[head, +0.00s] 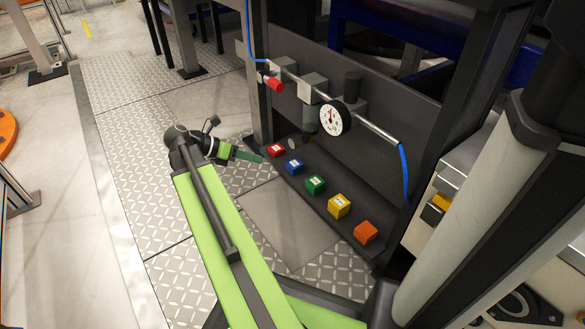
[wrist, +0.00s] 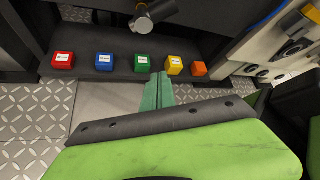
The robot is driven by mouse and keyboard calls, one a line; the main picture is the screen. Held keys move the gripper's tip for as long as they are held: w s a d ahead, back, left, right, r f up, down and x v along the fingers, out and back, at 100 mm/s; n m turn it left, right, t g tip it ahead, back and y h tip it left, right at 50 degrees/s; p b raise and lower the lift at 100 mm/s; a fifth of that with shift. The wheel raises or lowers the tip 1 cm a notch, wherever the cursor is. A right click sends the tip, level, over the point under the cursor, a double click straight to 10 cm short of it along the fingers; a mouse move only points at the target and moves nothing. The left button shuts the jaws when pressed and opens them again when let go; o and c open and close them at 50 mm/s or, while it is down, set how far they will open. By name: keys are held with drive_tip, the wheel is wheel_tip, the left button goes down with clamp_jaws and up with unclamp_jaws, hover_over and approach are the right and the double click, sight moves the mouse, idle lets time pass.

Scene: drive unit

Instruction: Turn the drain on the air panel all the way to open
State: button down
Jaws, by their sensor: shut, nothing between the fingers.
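The air panel (head: 375,95) is a dark upright plate with a horizontal pipe, a round white gauge (head: 335,118) and a red valve handle (head: 275,84). Below the pipe, left of the gauge, hangs a grey bowl (head: 311,118). A small dark round knob (head: 294,143), seemingly the drain, sits at the bowl's lower end. It also shows at the top of the wrist view (wrist: 143,24); its setting cannot be read. My gripper (head: 261,157), with green fingers, is shut and empty, left of the knob and apart from it. Its fingers also show in the wrist view (wrist: 159,78).
A dark ledge below the panel holds a row of coloured blocks: red (head: 276,150), blue (head: 294,166), green (head: 315,184), yellow (head: 339,206) and orange (head: 365,232). A dark post (head: 258,90) stands at the panel's left edge. The plated floor (head: 130,140) at left is clear.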

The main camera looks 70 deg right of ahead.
sight(298, 141)
drive_tip(key=s+d+f+n+g+b, duration=0.1)
drive_tip(key=s+d+f+b, duration=0.1)
drive_tip(key=s+d, duration=0.3)
drive_tip(key=s+d+f+g+b, duration=0.1)
drive_tip(key=s+d+f+b, duration=0.15)
drive_tip(key=s, duration=0.45)
drive_tip(key=shift+n, duration=0.3)
drive_tip(key=r+p, duration=0.1)
drive_tip(key=w+d+r+p, duration=0.1)
drive_tip(key=d+r, duration=0.1)
drive_tip(key=r, duration=0.1)
drive_tip(key=shift+w+d+p, duration=0.25)
drive_tip(key=shift+w+p, duration=0.1)
drive_tip(key=shift+p, duration=0.05)
